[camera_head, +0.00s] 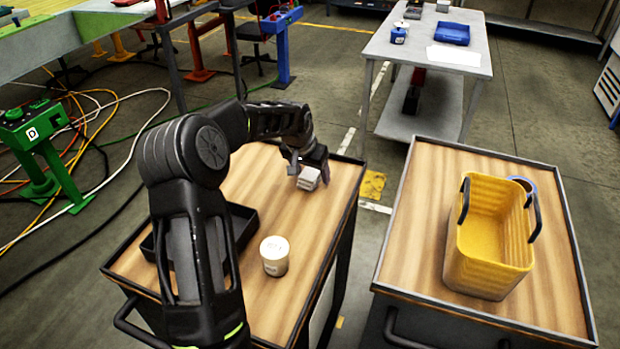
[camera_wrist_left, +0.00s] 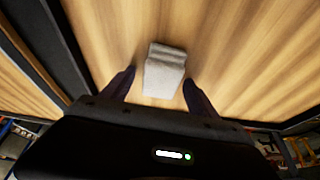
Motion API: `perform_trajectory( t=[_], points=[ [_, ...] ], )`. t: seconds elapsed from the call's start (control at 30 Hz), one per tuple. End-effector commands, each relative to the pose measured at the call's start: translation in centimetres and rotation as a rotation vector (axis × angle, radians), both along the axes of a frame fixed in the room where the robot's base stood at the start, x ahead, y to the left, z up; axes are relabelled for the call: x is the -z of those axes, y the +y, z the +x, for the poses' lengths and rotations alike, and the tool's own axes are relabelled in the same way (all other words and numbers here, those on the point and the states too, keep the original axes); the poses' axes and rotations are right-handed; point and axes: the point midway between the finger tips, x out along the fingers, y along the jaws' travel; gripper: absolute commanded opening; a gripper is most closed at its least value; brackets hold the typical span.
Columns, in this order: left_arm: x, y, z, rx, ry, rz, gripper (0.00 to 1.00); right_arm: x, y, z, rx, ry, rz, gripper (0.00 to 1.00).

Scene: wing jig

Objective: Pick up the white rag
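The white rag (camera_head: 309,178) is a small folded, light grey-white block on the wooden top of the left cart (camera_head: 325,222), near its far right corner. It also shows in the left wrist view (camera_wrist_left: 164,72), between and just beyond my fingertips. My left gripper (camera_head: 306,165) is directly above and behind it. In the left wrist view my left gripper (camera_wrist_left: 158,80) is open, with one finger on each side of the rag and visible gaps to it. My right gripper is in neither view.
A white lidded cup (camera_head: 274,256) stands on the left cart, near a black tray (camera_head: 243,222) partly hidden by my arm. The right cart (camera_head: 412,238) holds a yellow basket (camera_head: 487,268) and a blue roll (camera_head: 522,184). A grey table (camera_head: 420,48) stands behind.

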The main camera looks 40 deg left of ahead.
Motion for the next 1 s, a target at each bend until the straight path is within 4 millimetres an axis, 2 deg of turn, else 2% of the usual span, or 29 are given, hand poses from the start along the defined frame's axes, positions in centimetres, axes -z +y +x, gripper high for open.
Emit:
perform_trajectory(
  t=[0.07, 0.77, 1.0],
  points=[
    [-0.01, 0.00, 0.00, 0.000, 0.000, 0.000, 0.63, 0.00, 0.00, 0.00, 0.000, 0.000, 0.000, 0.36],
    [-0.01, -0.01, 0.00, 0.000, 0.000, 0.000, 0.05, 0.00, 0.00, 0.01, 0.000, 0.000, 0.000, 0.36],
    [-0.06, 0.00, 0.01, 0.000, 0.000, 0.000, 0.03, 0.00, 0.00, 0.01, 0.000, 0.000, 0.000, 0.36]
  ],
)
